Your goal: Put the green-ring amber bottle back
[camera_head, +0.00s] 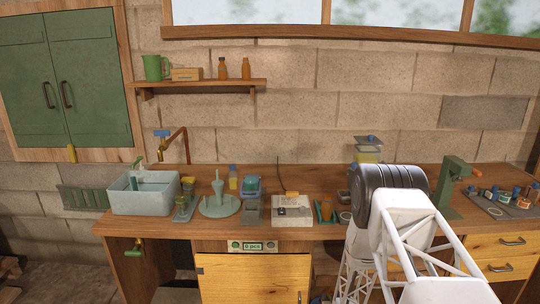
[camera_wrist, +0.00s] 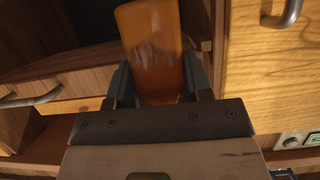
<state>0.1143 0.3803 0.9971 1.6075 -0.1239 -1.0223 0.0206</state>
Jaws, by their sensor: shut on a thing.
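No green ring is visible on the part I see. In the head view my white arm hides the gripper and the held bottle. Two other amber bottles (camera_head: 222,68) (camera_head: 246,68) stand upright on the wall shelf (camera_head: 205,83); I cannot make out ring colours on them.
The wrist view shows a wooden front with a metal handle (camera_wrist: 283,13) close on the right and a dark opening at upper left. On the bench (camera_head: 155,232) stand a basin (camera_head: 145,200), a green press (camera_head: 452,185) and a dark tray (camera_head: 488,207) with several small bottles.

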